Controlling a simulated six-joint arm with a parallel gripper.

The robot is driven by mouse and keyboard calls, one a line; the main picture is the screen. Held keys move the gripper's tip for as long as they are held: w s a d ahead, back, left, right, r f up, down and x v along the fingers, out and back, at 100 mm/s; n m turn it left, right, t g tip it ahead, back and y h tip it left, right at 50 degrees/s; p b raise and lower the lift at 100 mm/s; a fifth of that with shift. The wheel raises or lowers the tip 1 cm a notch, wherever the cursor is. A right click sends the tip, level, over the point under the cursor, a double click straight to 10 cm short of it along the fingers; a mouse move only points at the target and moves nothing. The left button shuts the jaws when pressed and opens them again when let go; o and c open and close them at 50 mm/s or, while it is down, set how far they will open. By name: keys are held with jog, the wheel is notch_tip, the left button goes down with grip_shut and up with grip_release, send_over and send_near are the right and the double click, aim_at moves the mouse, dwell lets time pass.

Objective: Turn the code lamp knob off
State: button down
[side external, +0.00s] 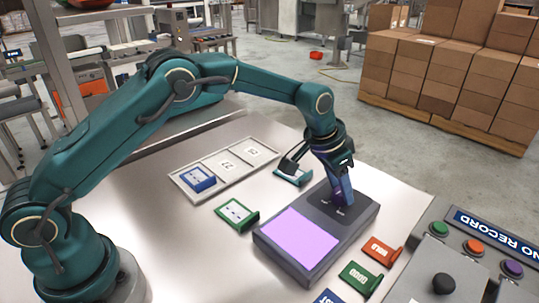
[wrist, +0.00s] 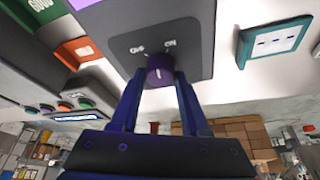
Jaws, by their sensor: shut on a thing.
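The code lamp is a dark grey box (side external: 360,217) with a lit violet panel (side external: 300,240) on the steel table. Its purple knob (wrist: 160,70) sits on the dark face, between the printed words OFF at left and ON at right in the wrist view. A small pale mark shows on the knob; which word it points to is hard to tell. My gripper (wrist: 162,78) is shut on the knob, one blue finger on each side. In the side view my gripper (side external: 340,198) reaches down onto the lamp's far end and mostly hides the knob.
A tray (side external: 223,165) with numbered compartments holds a blue tag (side external: 198,179). Green (side external: 237,213), teal (side external: 293,175), orange (side external: 381,251) and another green tag (side external: 360,278) lie around the lamp. A control panel with coloured buttons (side external: 474,246) stands at the right. Cartons (side external: 455,75) are stacked behind.

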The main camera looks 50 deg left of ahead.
jog(key=n+y, duration=0.1)
jog(key=n, duration=0.3)
jog(key=shift+d+n+y, duration=0.15)
jog(key=shift+n+y, duration=0.15)
jog(key=shift+y, duration=0.1)
jog(key=shift+n+y, duration=0.7)
jog(key=shift+n, duration=1.3)
jog(key=shift+c, duration=1.9)
grip_release()
jog(key=shift+d, duration=0.1)
jog(key=shift+v, duration=2.6)
